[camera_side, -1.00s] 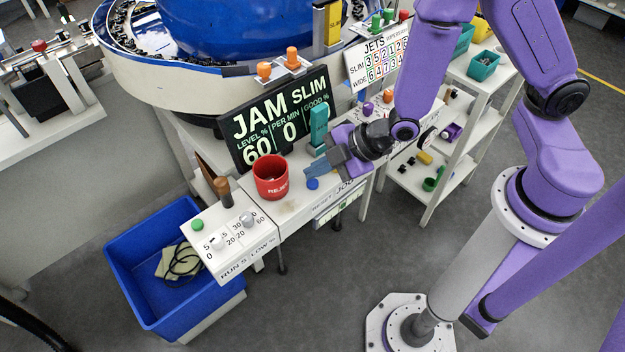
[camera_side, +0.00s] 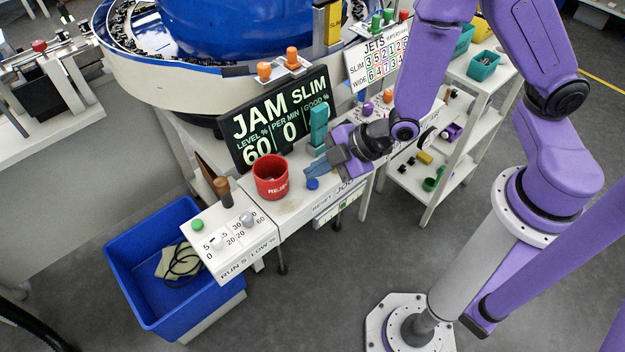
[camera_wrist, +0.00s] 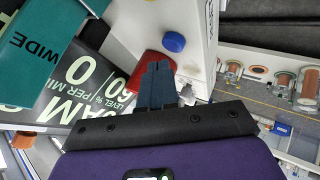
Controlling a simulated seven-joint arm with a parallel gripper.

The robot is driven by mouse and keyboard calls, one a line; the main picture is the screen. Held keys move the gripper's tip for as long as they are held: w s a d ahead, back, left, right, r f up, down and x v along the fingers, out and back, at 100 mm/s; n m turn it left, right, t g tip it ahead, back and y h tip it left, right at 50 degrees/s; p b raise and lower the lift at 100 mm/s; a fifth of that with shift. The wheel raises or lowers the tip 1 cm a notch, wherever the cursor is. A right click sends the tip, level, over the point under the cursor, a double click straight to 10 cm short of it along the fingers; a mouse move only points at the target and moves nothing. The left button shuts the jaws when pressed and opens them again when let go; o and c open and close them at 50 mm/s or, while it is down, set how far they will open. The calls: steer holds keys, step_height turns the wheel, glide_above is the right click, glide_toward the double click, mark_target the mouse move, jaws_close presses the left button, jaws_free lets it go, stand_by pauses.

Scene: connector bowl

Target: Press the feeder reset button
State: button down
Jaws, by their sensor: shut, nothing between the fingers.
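A round blue button (camera_side: 313,184) sits on the white bench top above the front-edge lettering "RESET JOG". In the wrist view the blue button (camera_wrist: 174,42) is just beyond my fingertips and uncovered. My gripper (camera_side: 311,169) has its blue-grey fingers closed together and empty. In the side view the fingertips are close to the button, behind it and slightly above in the picture; I see no contact. In the wrist view my gripper (camera_wrist: 158,68) points toward the button. The display (camera_side: 280,118) reads "JAM SLIM", level 60, per min 0.
A red reject cup (camera_side: 270,179) stands left of the button. A teal post (camera_side: 318,128) stands behind my fingers; a teal "WIDE" piece (camera_wrist: 45,50) shows in the wrist view. A control box (camera_side: 232,236) with knobs and a green button is at the front left, above a blue bin (camera_side: 140,290).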

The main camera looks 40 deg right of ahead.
mark_target(317, 183)
steer(key=shift+f, duration=0.1)
steer(key=shift+f, duration=0.35)
steer(key=shift+f, duration=0.5)
stand_by(1.0)
steer(key=shift+r, duration=0.9)
steer(key=shift+r, duration=2.55)
